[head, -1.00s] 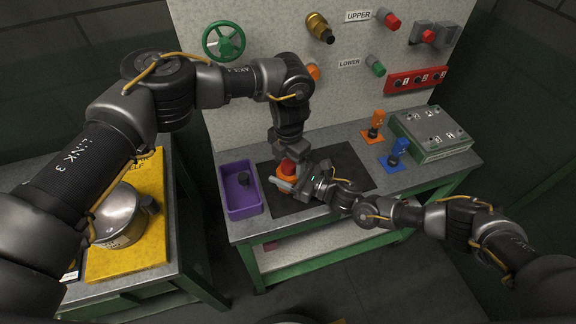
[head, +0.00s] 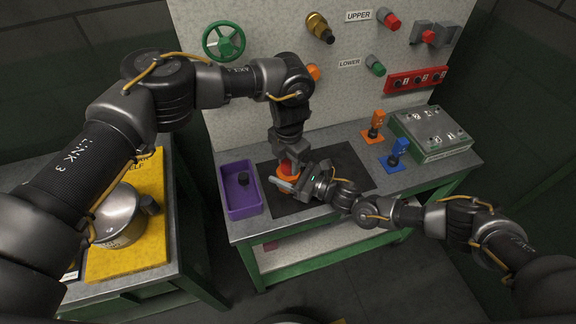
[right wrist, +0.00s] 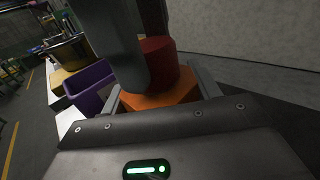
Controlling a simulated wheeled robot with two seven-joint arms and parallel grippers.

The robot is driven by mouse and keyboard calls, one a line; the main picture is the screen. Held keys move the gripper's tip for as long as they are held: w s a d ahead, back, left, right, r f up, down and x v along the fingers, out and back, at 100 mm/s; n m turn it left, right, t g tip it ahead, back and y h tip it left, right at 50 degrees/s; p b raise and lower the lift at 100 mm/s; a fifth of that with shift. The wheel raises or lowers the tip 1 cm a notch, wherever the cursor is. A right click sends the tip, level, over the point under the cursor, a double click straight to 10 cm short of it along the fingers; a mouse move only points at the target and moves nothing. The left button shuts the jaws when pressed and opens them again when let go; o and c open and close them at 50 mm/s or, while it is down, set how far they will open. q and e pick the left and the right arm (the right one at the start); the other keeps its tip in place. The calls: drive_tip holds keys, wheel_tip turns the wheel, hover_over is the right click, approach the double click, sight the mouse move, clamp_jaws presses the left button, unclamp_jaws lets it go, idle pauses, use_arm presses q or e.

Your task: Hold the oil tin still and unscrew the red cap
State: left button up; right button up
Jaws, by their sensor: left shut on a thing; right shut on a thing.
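The orange oil tin (head: 287,170) stands on the black mat on the bench, partly hidden by my grippers. It also shows in the right wrist view (right wrist: 165,98). Its wide red cap (right wrist: 162,62) sits on top in that view; in the head view it is almost wholly covered. My right gripper (head: 284,181) comes in from the right and is shut on the tin's body, a finger on either side. My left gripper (head: 289,161) points down from above and is shut on the red cap. One of its dark fingers crosses in front of the cap in the right wrist view.
A purple bin (head: 228,180) with a small black piece (head: 243,179) inside stands just left of the black mat (head: 345,170). A pot (head: 118,218) is on the left table.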

use_arm(q)
drive_tip(key=n, duration=0.3)
drive_tip(key=shift+n, duration=0.4)
drive_tip(key=n, duration=0.5)
drive_tip(key=shift+n, duration=0.3)
drive_tip(key=n, duration=1.1)
drive_tip(key=o, duration=1.2)
